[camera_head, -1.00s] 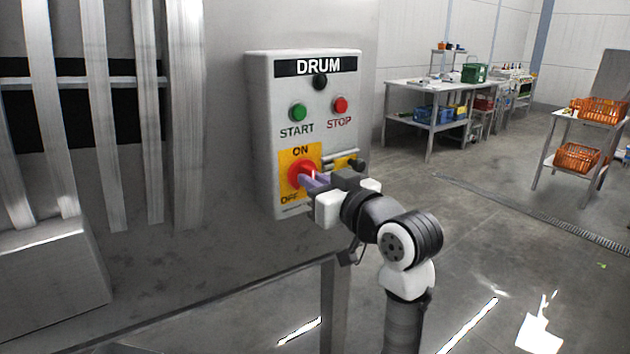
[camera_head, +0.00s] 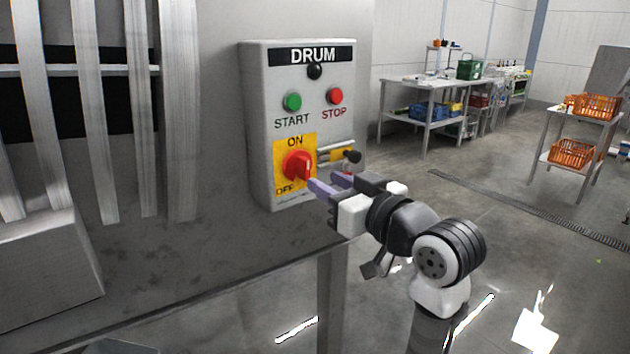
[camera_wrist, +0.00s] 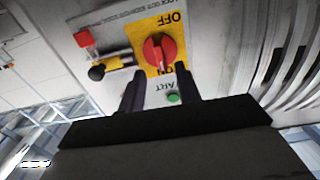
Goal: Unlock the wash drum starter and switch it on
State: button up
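The grey starter box labelled DRUM (camera_head: 262,105) is fixed to a metal wall. Its red rotary knob (camera_head: 298,165) sits on a yellow plate marked ON above and OFF at lower left. In the wrist view, upside down, the knob's (camera_wrist: 158,53) grip ridge lies roughly along the OFF–ON line. A bolt with a black ball end (camera_head: 352,157) lies right of the knob; it also shows in the wrist view (camera_wrist: 97,72), near a small red block (camera_wrist: 82,38). My gripper (camera_head: 322,182) is open and empty, its fingers just short of the knob, apart from it.
A green START button (camera_head: 292,102) and a red STOP button (camera_head: 336,96) sit above the knob. Metal strips hang at left. A table (camera_head: 428,84) and a stand with orange crates (camera_head: 572,152) are far back right.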

jog(key=b+v, duration=0.1)
jog(key=v, duration=0.6)
jog(key=shift+s+d, duration=0.25)
jog(key=shift+s, duration=0.05)
